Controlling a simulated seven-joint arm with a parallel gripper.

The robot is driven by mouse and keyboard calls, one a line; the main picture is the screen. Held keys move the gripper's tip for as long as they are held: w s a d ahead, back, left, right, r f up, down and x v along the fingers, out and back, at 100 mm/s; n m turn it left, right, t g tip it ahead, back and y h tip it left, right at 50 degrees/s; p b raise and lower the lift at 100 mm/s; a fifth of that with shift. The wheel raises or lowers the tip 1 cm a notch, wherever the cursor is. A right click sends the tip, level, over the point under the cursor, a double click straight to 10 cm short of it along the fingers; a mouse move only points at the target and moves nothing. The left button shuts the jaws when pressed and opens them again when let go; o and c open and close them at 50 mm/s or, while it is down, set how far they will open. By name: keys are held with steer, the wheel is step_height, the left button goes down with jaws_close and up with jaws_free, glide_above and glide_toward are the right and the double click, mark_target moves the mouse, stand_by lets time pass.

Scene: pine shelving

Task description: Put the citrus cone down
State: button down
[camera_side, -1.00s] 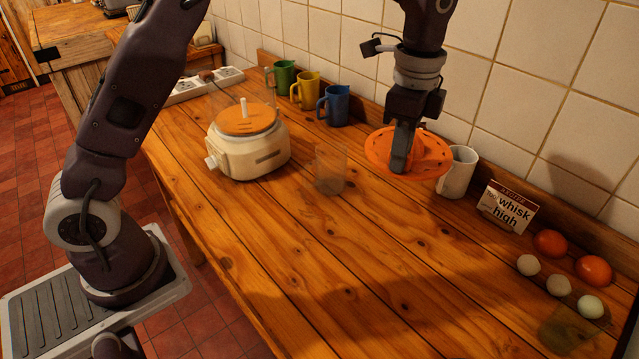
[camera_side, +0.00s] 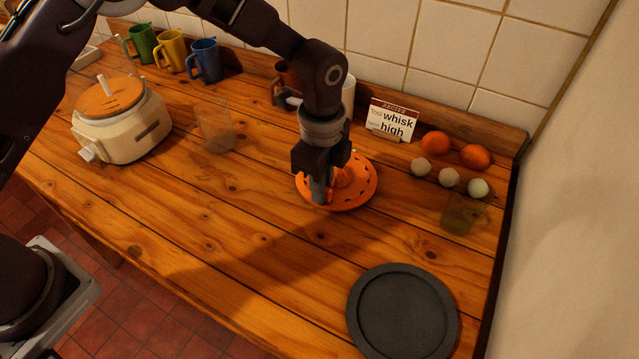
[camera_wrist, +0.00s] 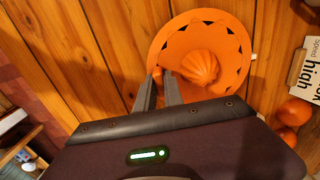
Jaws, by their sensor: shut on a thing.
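The citrus cone is an orange dish with a ribbed cone in its middle and dark slots around it; it shows in the side view (camera_side: 357,187) and the wrist view (camera_wrist: 222,42). My gripper (camera_side: 319,196) is shut on the near-left edge of the cone piece. In the wrist view both fingers (camera_wrist: 161,82) pinch a small tab at the rim. The dish lies roughly level, cone up, at or just above the wooden table (camera_side: 250,250). I cannot tell whether its underside touches the wood.
A dark grey round plate (camera_side: 403,312) lies at the front right. A clear glass (camera_side: 214,125) and cream juicer (camera_side: 122,120) stand left. Bare wood lies in front.

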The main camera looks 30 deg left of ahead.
steer(key=shift+f, duration=0.25)
steer(key=c, duration=1.5)
jaws_free()
steer(key=shift+o, duration=0.2)
steer(key=shift+r, duration=0.1)
step_height(320, 180, up, 12)
steer(key=shift+r, duration=0.15)
